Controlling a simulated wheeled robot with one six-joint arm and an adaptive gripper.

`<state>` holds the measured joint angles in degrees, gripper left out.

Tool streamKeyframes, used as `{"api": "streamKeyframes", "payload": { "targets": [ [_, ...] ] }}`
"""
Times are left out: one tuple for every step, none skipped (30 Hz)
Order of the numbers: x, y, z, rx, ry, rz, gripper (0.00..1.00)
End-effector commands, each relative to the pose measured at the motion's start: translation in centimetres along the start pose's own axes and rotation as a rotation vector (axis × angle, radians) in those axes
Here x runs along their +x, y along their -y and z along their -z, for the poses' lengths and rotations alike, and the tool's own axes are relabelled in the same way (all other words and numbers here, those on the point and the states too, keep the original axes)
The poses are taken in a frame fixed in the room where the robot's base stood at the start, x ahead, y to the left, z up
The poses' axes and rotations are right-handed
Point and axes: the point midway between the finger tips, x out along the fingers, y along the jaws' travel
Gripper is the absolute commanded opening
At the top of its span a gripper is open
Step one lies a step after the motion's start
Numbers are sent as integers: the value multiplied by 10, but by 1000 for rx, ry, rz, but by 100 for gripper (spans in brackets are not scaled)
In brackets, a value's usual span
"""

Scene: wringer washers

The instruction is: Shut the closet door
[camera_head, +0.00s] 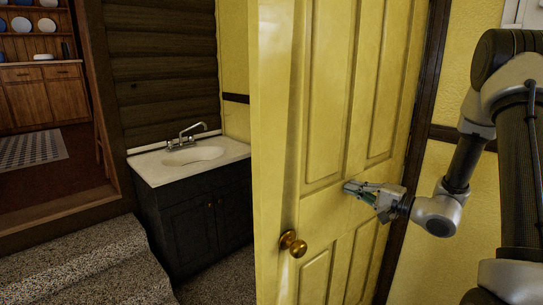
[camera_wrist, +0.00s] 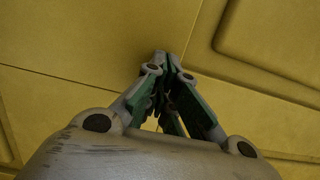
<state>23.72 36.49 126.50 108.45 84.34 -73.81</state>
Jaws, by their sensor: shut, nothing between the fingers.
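The closet door (camera_head: 333,130) is a yellow panelled door standing open in the head view, with its free edge toward me on the left and its far edge by the dark frame on the right. A round brass knob (camera_head: 293,243) sits low near its free edge. My gripper (camera_head: 347,186) is shut and empty, at the middle of the door face, right of and above the knob. In the wrist view the shut fingertips (camera_wrist: 160,58) are at or very near the yellow door surface (camera_wrist: 85,45); I cannot tell whether they touch.
A dark vanity (camera_head: 205,222) with a white sink top (camera_head: 150,168) stands left of the door. Carpeted steps (camera_head: 85,265) lie at the lower left. A doorway at the far left shows a wooden cabinet (camera_head: 42,98) and a rug (camera_head: 32,148). A yellow wall is at the right.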

Motion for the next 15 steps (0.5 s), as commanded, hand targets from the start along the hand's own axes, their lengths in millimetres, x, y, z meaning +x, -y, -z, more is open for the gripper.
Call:
{"api": "streamKeyframes", "payload": {
  "targets": [
    [6,0,0,-1,1,1,0],
    [9,0,1,-1,1,1,0],
    [11,1,1,-1,1,1,0],
    [12,1,1,-1,1,1,0],
    [12,0,1,-1,0,1,0],
    [12,0,1,-1,0,1,0],
    [12,0,1,-1,-1,1,0],
    [12,0,1,-1,-1,1,0],
    [12,0,1,-1,-1,1,0],
    [12,0,1,0,-1,1,0],
    [12,0,1,-1,-1,1,0],
    [12,0,1,-1,-1,1,0],
    [12,0,1,-1,-1,1,0],
    [13,0,1,-1,0,1,0],
    [14,0,2,-1,0,1,0]
  ]
}}
